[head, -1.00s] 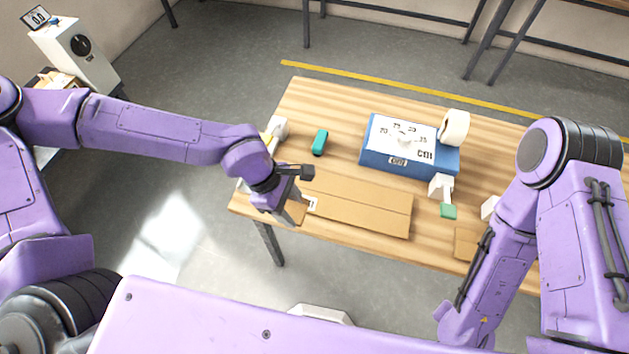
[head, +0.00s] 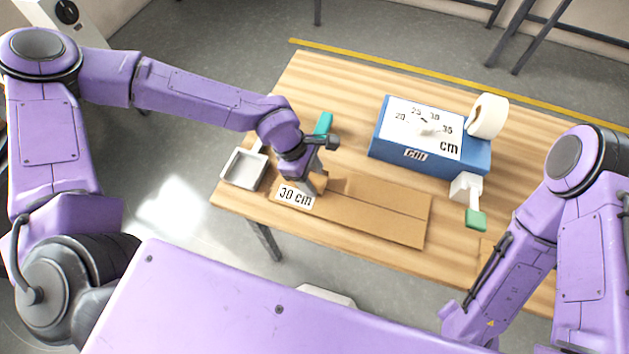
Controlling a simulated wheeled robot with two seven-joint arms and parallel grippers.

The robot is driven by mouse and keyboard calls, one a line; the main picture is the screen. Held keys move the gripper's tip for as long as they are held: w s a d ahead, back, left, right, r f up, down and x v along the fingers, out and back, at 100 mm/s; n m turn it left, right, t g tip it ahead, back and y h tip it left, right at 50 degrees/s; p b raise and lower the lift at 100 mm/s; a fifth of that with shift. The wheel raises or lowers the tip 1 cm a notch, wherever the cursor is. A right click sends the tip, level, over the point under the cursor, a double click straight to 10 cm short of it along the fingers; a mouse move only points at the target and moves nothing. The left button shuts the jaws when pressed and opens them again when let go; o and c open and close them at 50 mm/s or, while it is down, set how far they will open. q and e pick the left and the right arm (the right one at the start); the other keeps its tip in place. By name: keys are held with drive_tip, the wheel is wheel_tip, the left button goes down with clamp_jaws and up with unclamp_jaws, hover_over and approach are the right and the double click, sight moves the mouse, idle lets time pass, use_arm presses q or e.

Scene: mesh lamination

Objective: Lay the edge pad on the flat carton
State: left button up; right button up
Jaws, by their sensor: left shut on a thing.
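The flat carton (head: 385,212) lies on the wooden table near its front edge. It is a brown sheet with a lengthwise seam and a white "30 cm" label (head: 296,196) at its left end. My left gripper (head: 314,178) is over the left part of the carton, just behind the label. It is shut on a small brown piece (head: 320,182), which looks like the edge pad and is mostly hidden by the fingers. I cannot tell whether the piece touches the carton. My right gripper is out of view; only its arm shows at the right.
A white tray with a handle (head: 243,168) sits at the table's left edge. A teal object (head: 324,122) lies behind my left gripper. A blue box with a dial (head: 428,153), a white roll (head: 488,116) and a green-ended white tool (head: 475,217) stand behind and right of the carton.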

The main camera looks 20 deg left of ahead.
use_arm(q)
drive_tip(key=shift+w, duration=0.1)
drive_tip(key=shift+s, duration=0.2)
drive_tip(key=shift+f, duration=0.1)
drive_tip(key=o, duration=1)
drive_tip(key=v, duration=1.2)
